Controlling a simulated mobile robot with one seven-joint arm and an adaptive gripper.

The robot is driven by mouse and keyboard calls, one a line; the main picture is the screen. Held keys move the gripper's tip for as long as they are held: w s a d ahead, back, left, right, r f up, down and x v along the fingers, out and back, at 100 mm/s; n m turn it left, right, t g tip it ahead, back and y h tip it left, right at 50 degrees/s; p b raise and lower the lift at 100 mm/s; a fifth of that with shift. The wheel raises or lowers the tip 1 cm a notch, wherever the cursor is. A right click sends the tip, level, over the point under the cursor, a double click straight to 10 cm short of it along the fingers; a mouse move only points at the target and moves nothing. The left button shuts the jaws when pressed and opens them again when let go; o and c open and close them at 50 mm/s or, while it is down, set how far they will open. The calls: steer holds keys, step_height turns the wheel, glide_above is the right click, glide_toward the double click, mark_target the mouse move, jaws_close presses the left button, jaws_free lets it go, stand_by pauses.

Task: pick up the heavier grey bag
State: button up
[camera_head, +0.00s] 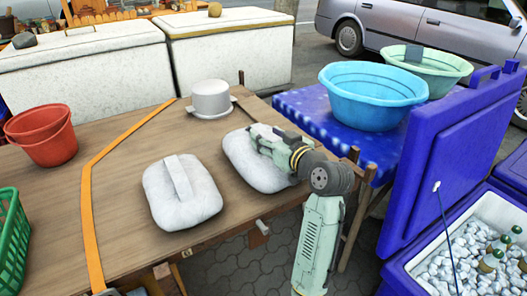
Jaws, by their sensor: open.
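Two pale grey bags lie on the brown wooden table (115,235). The left bag (205,200) has a raised strip across its top and nothing touches it. The right bag (237,151) lies partly behind my gripper (257,135), so most of its top is hidden. My gripper is open, over the right bag's upper right part. I cannot tell whether it touches the bag. Which bag is heavier does not show.
A grey pot (211,98) stands behind the bags. A blue basin (372,100) and an open blue cooler (450,150) are at right.

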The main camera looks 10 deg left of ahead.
steer(key=shift+w+a+f, duration=0.1)
steer(key=shift+w+a, duration=0.25)
steer(key=shift+w, duration=0.05)
steer(key=shift+c, duration=0.5)
jaws_close()
stand_by(0.5)
